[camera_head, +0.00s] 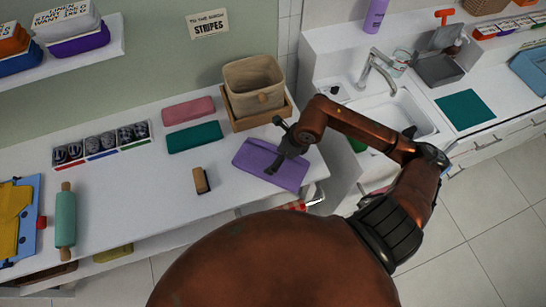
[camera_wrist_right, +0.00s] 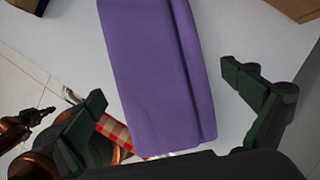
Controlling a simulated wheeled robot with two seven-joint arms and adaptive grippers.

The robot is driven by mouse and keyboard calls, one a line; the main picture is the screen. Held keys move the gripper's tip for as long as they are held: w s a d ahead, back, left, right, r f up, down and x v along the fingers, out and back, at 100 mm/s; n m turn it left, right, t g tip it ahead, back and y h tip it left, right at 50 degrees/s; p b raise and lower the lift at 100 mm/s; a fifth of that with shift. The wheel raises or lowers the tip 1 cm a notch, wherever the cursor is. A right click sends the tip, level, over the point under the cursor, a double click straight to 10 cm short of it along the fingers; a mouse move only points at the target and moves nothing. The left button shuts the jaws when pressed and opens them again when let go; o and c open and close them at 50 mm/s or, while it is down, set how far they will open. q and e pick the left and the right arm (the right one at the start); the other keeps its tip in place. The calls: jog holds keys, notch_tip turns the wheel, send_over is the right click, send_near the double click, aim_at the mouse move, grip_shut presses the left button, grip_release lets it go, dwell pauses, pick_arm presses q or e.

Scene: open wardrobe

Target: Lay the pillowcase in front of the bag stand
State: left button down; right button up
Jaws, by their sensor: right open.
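The pillowcase (camera_head: 262,158) appears to be the purple folded cloth lying flat at the right end of the white counter. In the right wrist view, the pillowcase (camera_wrist_right: 155,70) shows between the fingers, with a fold along its right side. My right gripper (camera_head: 274,166) is over it, open, and the wrist view shows the fingers (camera_wrist_right: 167,85) apart with nothing gripped. The bag stand (camera_head: 263,118) is a wooden tray-like base holding a beige fabric bag (camera_head: 253,80), just behind the pillowcase.
A pink folded cloth (camera_head: 188,110) and a teal one (camera_head: 194,137) lie left of the bag stand. A brush (camera_head: 200,180) and a divided tray (camera_head: 101,144) are farther left. The counter's front edge is close to the pillowcase. The sink (camera_head: 395,120) is right.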

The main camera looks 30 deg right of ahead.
jog(key=v, duration=0.6)
jog(key=shift+r, duration=0.3)
jog(key=shift+s, duration=0.1)
